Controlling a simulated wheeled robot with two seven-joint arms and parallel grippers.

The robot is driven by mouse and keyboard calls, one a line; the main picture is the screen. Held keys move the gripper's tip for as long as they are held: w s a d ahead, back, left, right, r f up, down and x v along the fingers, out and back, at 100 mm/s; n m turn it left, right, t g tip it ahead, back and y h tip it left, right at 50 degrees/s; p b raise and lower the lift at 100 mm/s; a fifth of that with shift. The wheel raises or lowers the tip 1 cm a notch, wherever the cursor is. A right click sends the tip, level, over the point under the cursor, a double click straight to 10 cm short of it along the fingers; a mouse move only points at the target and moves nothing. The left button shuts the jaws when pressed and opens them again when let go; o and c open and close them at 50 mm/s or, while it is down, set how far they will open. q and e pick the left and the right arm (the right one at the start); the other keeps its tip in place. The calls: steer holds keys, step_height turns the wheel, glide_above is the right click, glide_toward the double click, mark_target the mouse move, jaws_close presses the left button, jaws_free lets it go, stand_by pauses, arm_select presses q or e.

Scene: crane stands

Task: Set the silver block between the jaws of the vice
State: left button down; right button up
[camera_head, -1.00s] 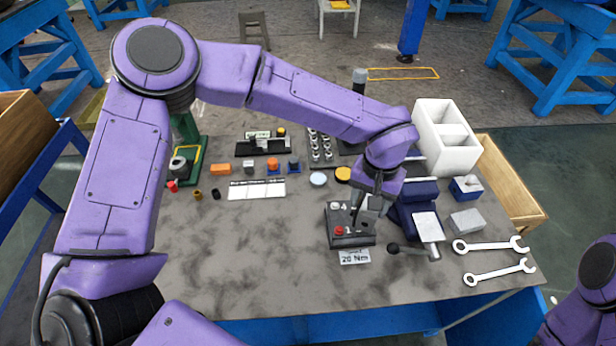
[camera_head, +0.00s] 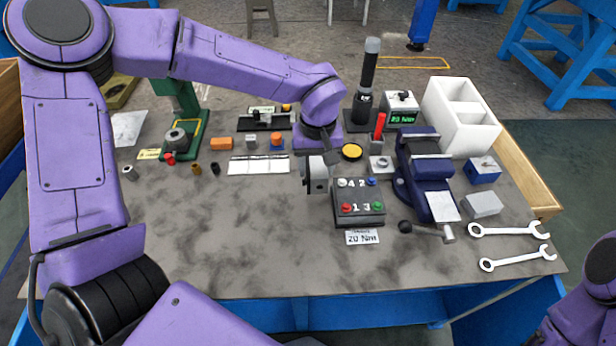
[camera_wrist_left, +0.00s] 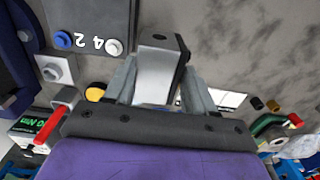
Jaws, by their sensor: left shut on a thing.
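My left gripper (camera_head: 316,182) is shut on a silver block (camera_wrist_left: 155,72) with a dark side. In the left wrist view the block sits between both fingers. In the head view it hangs just left of the numbered button box, above the table; the wrist partly hides it. The dark blue vice (camera_head: 424,172) stands to the right, beyond the button box, with pale jaw faces at its top and a handle bar at its front. No block shows between its jaws. My right gripper is out of view.
The button box (camera_head: 358,207) lies between my left gripper and the vice. A grey block (camera_head: 483,205), a blue block (camera_head: 482,171) and two wrenches (camera_head: 510,230) lie right of the vice. A white bin (camera_head: 462,118) and a black-handled tool (camera_head: 367,85) stand behind. The front-left table is clear.

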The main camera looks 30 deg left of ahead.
arm_select(q)
steer(key=f, duration=0.1)
steer(key=a+f, duration=0.1)
steer(key=f, duration=0.1)
steer(key=a+f, duration=0.1)
steer(key=shift+s+f, duration=0.15)
steer(key=shift+f, duration=0.1)
steer(key=shift+d+f, duration=0.1)
steer(key=shift+f, duration=0.35)
steer(key=shift+c, duration=1.8)
jaws_free()
steer(key=shift+f, duration=0.1)
